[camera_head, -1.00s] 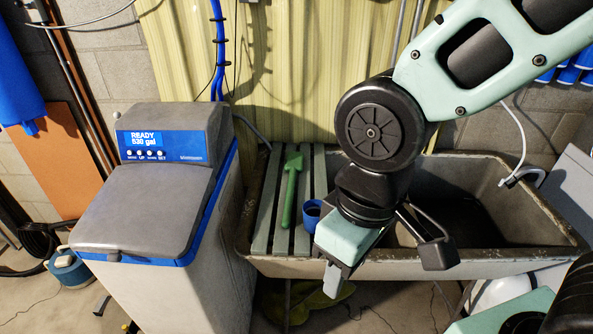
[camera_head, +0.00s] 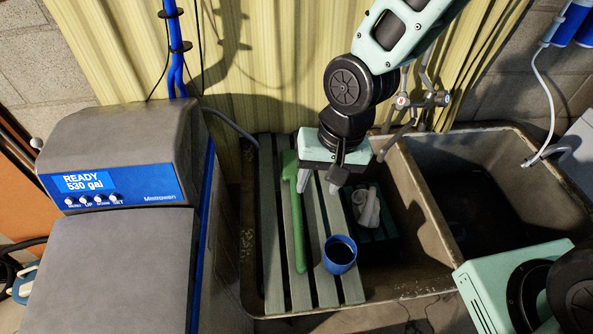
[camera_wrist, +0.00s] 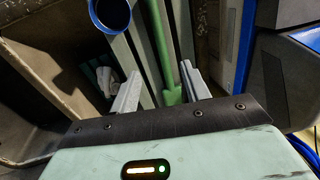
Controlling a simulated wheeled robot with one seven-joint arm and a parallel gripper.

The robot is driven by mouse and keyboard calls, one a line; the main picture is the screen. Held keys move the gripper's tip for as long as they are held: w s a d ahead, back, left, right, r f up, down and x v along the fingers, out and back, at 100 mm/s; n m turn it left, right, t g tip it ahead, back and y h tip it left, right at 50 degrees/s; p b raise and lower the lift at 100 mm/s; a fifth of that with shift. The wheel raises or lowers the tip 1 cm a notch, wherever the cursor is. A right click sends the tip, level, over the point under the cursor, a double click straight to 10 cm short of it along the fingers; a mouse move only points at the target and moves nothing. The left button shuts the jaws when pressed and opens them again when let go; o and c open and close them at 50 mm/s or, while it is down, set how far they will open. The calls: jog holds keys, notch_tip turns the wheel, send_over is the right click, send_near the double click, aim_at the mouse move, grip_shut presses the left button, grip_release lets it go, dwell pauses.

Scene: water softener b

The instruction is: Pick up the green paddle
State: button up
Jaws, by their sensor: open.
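The green paddle (camera_head: 295,215) lies lengthwise on the grey slatted rack (camera_head: 325,212) over the left part of the sink, its broad end toward the back wall. My gripper (camera_head: 319,185) is open and empty just right of the paddle's broad end, fingers pointing down. In the wrist view the paddle (camera_wrist: 160,45) runs up between the open fingers (camera_wrist: 158,85), nearer the right one. The gripper does not appear to touch it, though its height above the rack is hard to tell.
A blue cup (camera_head: 340,254) stands on the rack right of the paddle's handle. A pale crumpled item (camera_head: 367,208) lies right of the rack. The softener (camera_head: 125,205) stands close on the left; the right sink basin (camera_head: 490,190) looks empty. A faucet frame (camera_head: 418,100) rises behind.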

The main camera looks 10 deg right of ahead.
jog(key=p, duration=0.2)
send_over(300, 231)
jog(key=d, duration=0.1)
notch_tip(300, 231, down, 11)
jog(key=shift+d+f, duration=0.1)
jog(key=shift+f, duration=0.1)
jog(key=shift+a+f+p, duration=0.25)
jog(key=shift+f+p, duration=0.35)
jog(key=shift+f, duration=0.75)
jog(key=shift+a+f+p, duration=0.2)
jog(key=shift+f+p, duration=0.35)
jog(key=shift+f, duration=0.8)
